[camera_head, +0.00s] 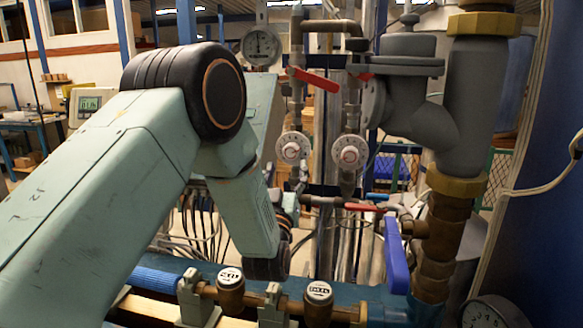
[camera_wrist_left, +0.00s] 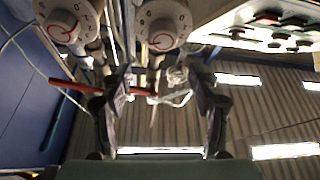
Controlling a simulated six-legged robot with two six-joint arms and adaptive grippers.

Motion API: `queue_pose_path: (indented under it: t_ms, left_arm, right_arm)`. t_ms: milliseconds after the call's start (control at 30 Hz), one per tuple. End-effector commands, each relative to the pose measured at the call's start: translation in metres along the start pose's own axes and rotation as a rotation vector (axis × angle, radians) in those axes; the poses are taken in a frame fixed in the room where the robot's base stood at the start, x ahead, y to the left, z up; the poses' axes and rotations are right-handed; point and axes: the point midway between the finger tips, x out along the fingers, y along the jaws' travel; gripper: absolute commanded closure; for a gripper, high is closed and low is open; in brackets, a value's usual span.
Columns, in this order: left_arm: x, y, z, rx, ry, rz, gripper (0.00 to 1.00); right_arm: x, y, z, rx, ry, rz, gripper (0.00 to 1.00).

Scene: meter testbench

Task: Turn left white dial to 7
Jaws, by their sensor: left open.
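The left white dial (camera_head: 293,148) faces me on its pipe, and the right white dial (camera_head: 350,152) is beside it. In the left wrist view the picture is upside down, so the left dial (camera_wrist_left: 163,25) is at the top middle and the right dial (camera_wrist_left: 66,24) at the top left. Their figures are too small to read surely. My left gripper (camera_wrist_left: 161,95) is open and empty, its two fingers apart from both dials. In the head view my arm's wrist mostly hides it, below the left dial. My right gripper is not in view.
Red levers (camera_head: 317,81) stick out above the dials. A blue-handled valve (camera_head: 396,258) and brass pipe are at the right. A round gauge (camera_head: 261,46) is above left. Two brass meters (camera_head: 230,290) stand in front. A panel with buttons (camera_wrist_left: 265,28) is near the left dial.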

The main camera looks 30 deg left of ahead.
Motion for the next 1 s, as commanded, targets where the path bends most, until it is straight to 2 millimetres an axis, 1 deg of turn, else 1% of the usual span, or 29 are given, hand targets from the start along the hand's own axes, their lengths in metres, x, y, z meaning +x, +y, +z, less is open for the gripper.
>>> queue_pose_path:
  t_ms: [33, 100, 233, 333, 467, 700, 833, 1000]
  left_arm:
    - [-0.004, -0.002, 0.008, 0.000, 0.000, 0.000, 0.39]
    - [-0.006, -0.002, 0.014, 0.000, 0.000, 0.000, 0.39]
    - [-0.006, -0.003, 0.018, 0.000, 0.000, 0.000, 0.39]
    - [-0.002, -0.003, 0.017, 0.000, 0.000, -0.001, 0.39]
    - [0.015, -0.003, 0.016, 0.000, 0.003, -0.001, 0.39]
    - [0.052, -0.003, 0.016, 0.000, 0.001, -0.001, 0.39]
    - [0.065, -0.003, 0.017, 0.000, 0.001, -0.001, 0.39]
    - [0.073, -0.003, 0.018, 0.000, -0.001, -0.001, 0.39]
  right_arm:
    - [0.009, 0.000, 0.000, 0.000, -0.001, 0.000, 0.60]
    - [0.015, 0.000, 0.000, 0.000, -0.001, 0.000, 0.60]
    - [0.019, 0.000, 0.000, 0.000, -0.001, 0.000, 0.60]
    - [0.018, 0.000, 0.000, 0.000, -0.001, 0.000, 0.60]
    - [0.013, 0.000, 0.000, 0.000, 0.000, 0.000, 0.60]
    - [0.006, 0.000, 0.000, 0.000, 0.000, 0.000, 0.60]
    - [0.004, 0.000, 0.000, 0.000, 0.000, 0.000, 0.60]
    - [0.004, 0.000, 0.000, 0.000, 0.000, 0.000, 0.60]
